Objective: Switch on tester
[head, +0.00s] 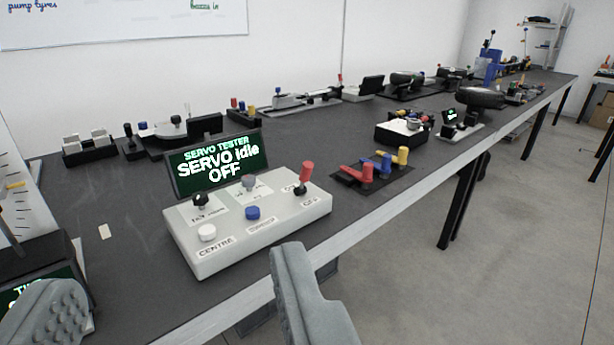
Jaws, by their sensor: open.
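The servo tester (290,226) is a white box near the bench's front edge, in the middle of the head view. Its dark screen (215,162) reads "SERVO TESTER, SERVO Idle, OFF" in green and white. A red-capped lever (305,176) stands upright at the box's right end, between small labels; the lower one seems to read OFF. A black knob (200,201), grey knob (249,182), white button (207,233) and blue button (252,213) are also on top. My gripper (178,275) is open and empty, its grey fingers wide apart in front of the tester, apart from the lever.
A black plate with red, blue and yellow levers (385,164) lies right of the tester. Another screened device (30,284) is at the lower left, partly behind my left finger. More devices line the bench's back.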

